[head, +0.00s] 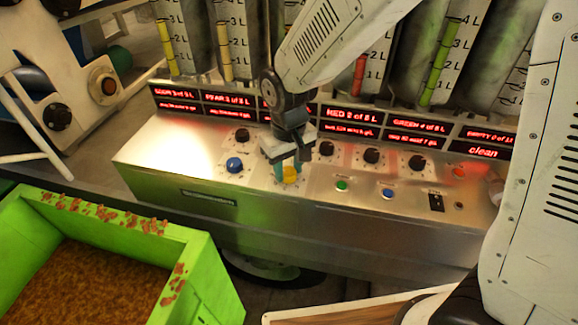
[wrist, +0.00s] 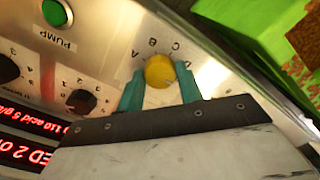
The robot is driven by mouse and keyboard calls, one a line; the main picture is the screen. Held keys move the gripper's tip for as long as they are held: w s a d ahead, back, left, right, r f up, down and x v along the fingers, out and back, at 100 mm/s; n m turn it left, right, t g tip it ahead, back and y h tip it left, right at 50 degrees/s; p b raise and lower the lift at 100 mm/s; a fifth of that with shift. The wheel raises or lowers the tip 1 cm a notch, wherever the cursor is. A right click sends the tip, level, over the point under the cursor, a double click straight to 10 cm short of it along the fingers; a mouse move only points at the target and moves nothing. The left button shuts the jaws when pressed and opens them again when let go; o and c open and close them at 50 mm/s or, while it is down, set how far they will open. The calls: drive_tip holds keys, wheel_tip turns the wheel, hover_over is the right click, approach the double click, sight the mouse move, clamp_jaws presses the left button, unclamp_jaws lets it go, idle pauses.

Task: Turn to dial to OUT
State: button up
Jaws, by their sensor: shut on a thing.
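A yellow dial (head: 291,176) stands on the sloped metal panel (head: 330,205), below the red displays. My gripper (head: 287,166) reaches down to it from above. The wrist view shows the yellow dial (wrist: 159,71) between the two teal fingers of my gripper (wrist: 160,82), one on each side and closed on it. Small printed letters, A, B and C among them, ring the dial's far side. I cannot read an OUT mark, and I cannot tell which mark the dial points to.
A blue knob (head: 234,165) is left of my gripper; black knobs (head: 326,149) lie behind and right. A green button (head: 342,185) and a blue button (head: 388,193) are to the right. Graduated tubes (head: 440,62) stand behind. A green bin (head: 207,272) is at front left.

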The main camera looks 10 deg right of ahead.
sight(289, 172)
idle(0.5)
drive_tip(key=o, duration=1)
drive_tip(key=shift+r, duration=0.1)
wheel_tip(289, 172, up, 8)
drive_tip(key=shift+f, duration=0.15)
drive_tip(key=s+d+r+m, duration=0.1)
drive_tip(key=s+d+r, duration=0.2)
drive_tip(key=s+d, duration=0.3)
drive_tip(key=s+d+r+m+t, duration=0.1)
drive_tip(key=s+d+r+m, duration=0.1)
drive_tip(key=s+d+r, duration=0.2)
drive_tip(key=s+d+r+m, duration=0.2)
drive_tip(key=s+d+r, duration=0.1)
drive_tip(key=s+d, duration=0.7)
drive_tip(key=shift+d+r, duration=0.25)
drive_tip(key=shift+d, duration=0.15)
